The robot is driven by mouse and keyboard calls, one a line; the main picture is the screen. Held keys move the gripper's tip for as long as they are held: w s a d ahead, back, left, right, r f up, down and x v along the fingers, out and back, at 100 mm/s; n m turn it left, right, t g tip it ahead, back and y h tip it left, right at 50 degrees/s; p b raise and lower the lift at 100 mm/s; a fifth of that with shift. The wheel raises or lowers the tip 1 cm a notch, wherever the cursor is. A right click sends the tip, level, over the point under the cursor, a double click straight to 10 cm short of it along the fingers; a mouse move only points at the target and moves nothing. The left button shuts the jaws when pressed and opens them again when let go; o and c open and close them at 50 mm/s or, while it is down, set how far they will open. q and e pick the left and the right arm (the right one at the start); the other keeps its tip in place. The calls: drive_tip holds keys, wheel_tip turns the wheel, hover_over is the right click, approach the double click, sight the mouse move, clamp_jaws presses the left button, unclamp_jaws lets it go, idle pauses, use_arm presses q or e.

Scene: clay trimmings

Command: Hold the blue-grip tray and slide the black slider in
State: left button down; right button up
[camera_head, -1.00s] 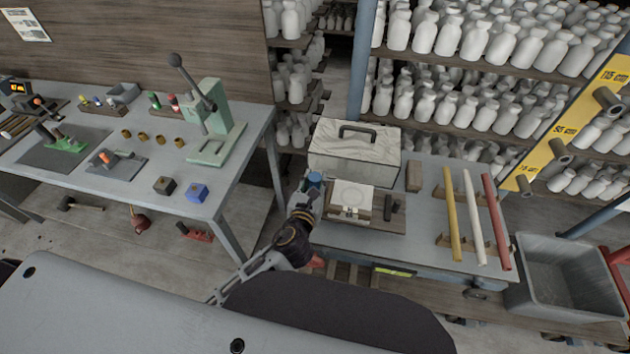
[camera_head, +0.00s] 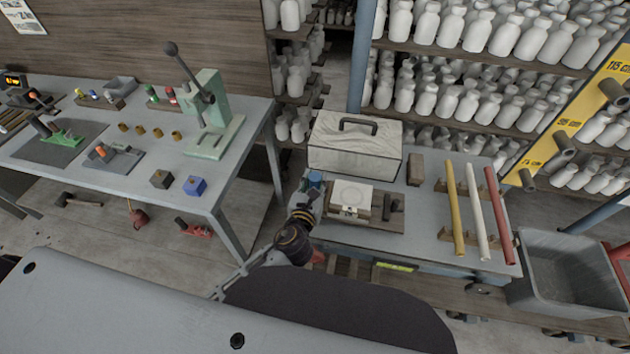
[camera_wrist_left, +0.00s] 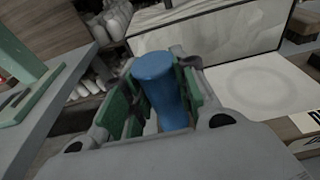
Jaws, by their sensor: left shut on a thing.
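The tray (camera_head: 349,214) sits on a brown board on the low grey table, with a white sheet marked with a faint circle on top. Its blue grip (camera_head: 314,179) stands upright at the tray's left side. My left gripper (camera_head: 311,188) is shut on this grip. In the left wrist view the blue grip (camera_wrist_left: 160,88) stands between the green-padded fingers. The black slider (camera_head: 388,207) lies at the right of the tray on the board; whether it touches the tray is too small to tell. My right gripper is not in view.
A pale box with a dark handle (camera_head: 355,150) stands behind the tray. A brown block (camera_head: 415,169) and yellow, white and red rods on racks lie to the right. A grey bin (camera_head: 560,275) stands beyond. The left workbench (camera_head: 95,160) holds tools and a green press.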

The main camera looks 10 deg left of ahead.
use_arm(q)
drive_tip(key=shift+f+b, duration=0.45)
drive_tip(key=shift+f, duration=0.7)
drive_tip(key=shift+p, duration=0.4)
idle(0.5)
idle(0.4)
drive_tip(key=shift+f, duration=0.25)
idle(0.8)
drive_tip(key=shift+f, duration=0.15)
